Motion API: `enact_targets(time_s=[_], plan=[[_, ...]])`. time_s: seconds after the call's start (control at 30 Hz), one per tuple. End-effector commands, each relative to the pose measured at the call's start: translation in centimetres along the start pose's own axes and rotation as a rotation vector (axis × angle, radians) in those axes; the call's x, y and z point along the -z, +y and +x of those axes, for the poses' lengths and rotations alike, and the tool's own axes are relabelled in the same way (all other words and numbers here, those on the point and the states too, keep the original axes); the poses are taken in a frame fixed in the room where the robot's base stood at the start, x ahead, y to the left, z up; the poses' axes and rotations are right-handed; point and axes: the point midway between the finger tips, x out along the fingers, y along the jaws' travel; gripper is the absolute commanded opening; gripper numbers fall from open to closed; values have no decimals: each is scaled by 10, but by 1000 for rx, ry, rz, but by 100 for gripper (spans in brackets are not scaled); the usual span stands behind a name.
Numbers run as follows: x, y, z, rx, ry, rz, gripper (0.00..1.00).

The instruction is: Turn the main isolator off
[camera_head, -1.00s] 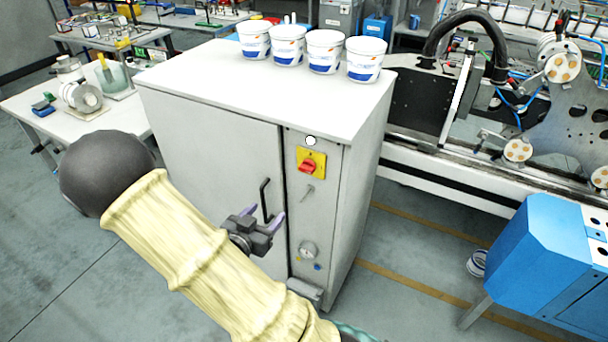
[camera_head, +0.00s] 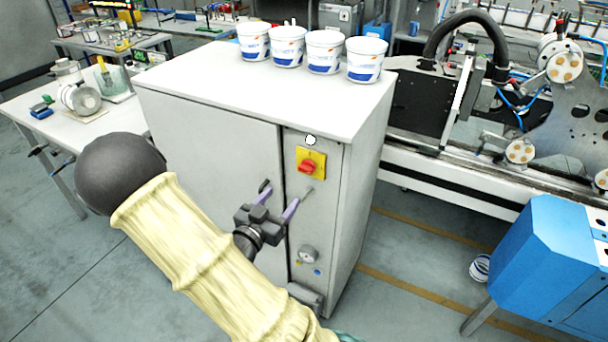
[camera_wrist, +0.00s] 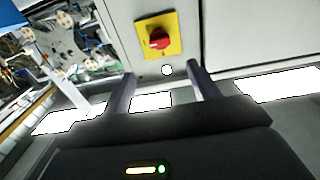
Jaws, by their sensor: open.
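The main isolator is a red rotary knob (camera_head: 308,167) on a yellow plate (camera_head: 317,156), high on the narrow right panel of the white cabinet (camera_head: 215,150). In the wrist view the red knob (camera_wrist: 159,39) and yellow plate (camera_wrist: 175,48) show beyond my fingertips, roughly midway between them. My gripper (camera_head: 279,199) is open and empty, in front of the cabinet, below and left of the knob and apart from it. Its fingers point up toward the panel. The gripper also shows in the wrist view (camera_wrist: 158,75). My gripper hides most of the door handle.
Several white tubs (camera_head: 288,46) stand on the cabinet top. A small key-like lever (camera_head: 308,196) and a round gauge (camera_head: 308,254) sit below the isolator. A white table (camera_head: 85,125) stands at the left.

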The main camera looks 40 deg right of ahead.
Motion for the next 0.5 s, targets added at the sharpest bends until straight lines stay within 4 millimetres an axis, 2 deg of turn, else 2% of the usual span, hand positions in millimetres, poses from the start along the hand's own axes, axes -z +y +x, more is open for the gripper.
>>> enact_targets(time_s=[0.1, 0.5], plan=[[3, 1, 23, -4, 2, -2, 60], [3, 1, 93, -3, 2, 0, 60]])
